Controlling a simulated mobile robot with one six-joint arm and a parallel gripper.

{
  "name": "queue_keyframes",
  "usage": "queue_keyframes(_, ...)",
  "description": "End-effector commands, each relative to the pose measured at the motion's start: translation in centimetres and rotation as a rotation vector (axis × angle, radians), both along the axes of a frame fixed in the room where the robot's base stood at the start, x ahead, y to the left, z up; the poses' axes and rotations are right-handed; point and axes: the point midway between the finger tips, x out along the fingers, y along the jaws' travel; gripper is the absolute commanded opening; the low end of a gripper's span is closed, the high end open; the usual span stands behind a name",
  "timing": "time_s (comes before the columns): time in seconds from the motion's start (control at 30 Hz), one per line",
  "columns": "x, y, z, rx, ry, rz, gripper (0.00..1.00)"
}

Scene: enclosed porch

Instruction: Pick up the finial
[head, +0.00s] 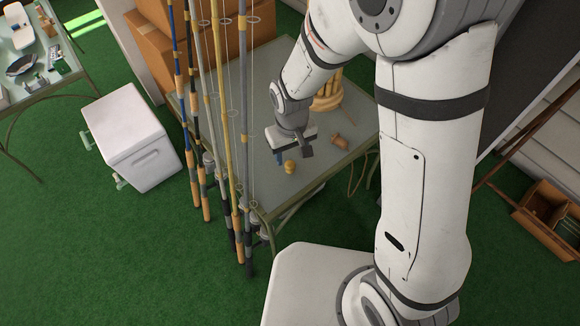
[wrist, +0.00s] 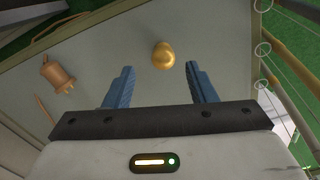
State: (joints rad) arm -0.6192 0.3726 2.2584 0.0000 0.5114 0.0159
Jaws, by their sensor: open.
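The finial looks like the small, rounded gold piece (head: 290,167) on the grey-green tabletop (head: 308,180), near its front part. In the wrist view the gold piece (wrist: 163,55) lies just beyond the fingertips, roughly centred between their lines. My gripper (head: 291,158) is over the table, right beside the gold piece in the head view. Its two blue fingers (wrist: 160,69) are spread apart with nothing between them. Whether the fingers touch the tabletop I cannot tell.
A copper-brown, bell-like object (head: 338,142) lies right of the gold piece; it also shows in the wrist view (wrist: 58,75). A coiled tan item (head: 328,98) stands behind. Several fishing rods (head: 243,120) rise along the table's left side. A white cooler (head: 130,140) stands on the floor.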

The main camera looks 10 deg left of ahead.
Motion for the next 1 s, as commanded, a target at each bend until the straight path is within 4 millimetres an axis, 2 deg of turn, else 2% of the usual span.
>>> queue_keyframes(0.3, -0.6, 0.2, -4.6, -0.001, 0.002, 0.0, 0.51)
queue_keyframes(0.57, -0.5, 0.2, -4.8, 0.001, -0.001, -0.001, 0.51)
queue_keyframes(1.0, -0.5, 0.1, -4.8, 0.001, -0.001, -0.002, 0.17)
